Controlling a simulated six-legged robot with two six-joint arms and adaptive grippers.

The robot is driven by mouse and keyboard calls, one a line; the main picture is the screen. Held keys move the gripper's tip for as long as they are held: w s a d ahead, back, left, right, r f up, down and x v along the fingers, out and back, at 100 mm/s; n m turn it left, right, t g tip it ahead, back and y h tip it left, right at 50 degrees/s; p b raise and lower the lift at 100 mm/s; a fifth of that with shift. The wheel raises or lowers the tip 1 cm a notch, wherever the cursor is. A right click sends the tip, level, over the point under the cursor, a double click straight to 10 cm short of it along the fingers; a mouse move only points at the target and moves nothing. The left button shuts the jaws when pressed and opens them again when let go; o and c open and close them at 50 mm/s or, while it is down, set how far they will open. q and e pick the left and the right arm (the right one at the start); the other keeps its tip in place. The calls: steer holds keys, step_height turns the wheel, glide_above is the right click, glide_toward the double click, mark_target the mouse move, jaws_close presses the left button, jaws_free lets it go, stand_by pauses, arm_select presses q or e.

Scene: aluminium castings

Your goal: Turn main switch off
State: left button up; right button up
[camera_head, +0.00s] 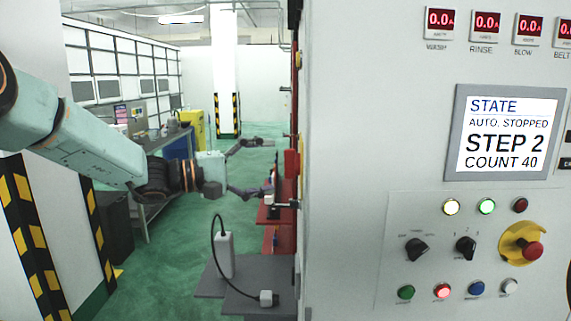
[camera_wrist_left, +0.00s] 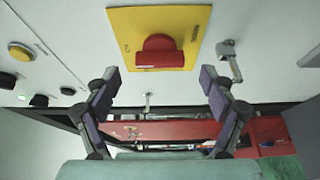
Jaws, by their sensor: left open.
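The main switch (camera_wrist_left: 158,52) is a red rotary handle on a yellow plate (camera_wrist_left: 190,22) in the upper middle of the left wrist view. In the head view a red part, seemingly this switch (camera_head: 291,163), shows edge-on on the cabinet's side. My left gripper (camera_head: 262,168) is open, its fingers pointing toward the cabinet side. In the left wrist view its fingertips (camera_wrist_left: 160,80) are spread left and right, a little below the handle, with nothing between them. A gap to the switch shows in the head view. My right gripper is not in view.
The white cabinet (camera_head: 345,120) fills the right, with a state screen (camera_head: 507,133) and a control panel with knobs, buttons and a red emergency stop (camera_head: 533,250). A metal latch (camera_wrist_left: 230,60) sits right of the switch. A grey shelf (camera_head: 245,275) juts out below.

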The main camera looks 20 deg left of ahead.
mark_target(287, 164)
arm_select(q)
steer(key=x, duration=0.2)
steer(key=shift+d+r, duration=0.15)
steer(key=shift+d, duration=0.25)
steer(key=shift+w+a+f+p, duration=0.25)
steer(key=shift+w+p, duration=0.15)
steer(key=shift+w, duration=0.15)
steer(key=shift+w+d, duration=0.1)
steer(key=shift+d, duration=0.05)
steer(key=shift+d+r, duration=0.1)
steer(key=shift+d, duration=0.55)
steer(key=shift+c, duration=0.6)
steer(key=shift+r, duration=0.1)
steer(key=shift+c, duration=0.8)
steer(key=shift+a, duration=0.55)
steer(key=c, duration=0.4)
steer(key=shift+d, duration=0.15)
steer(key=c, duration=0.3)
steer(key=shift+c, duration=0.8)
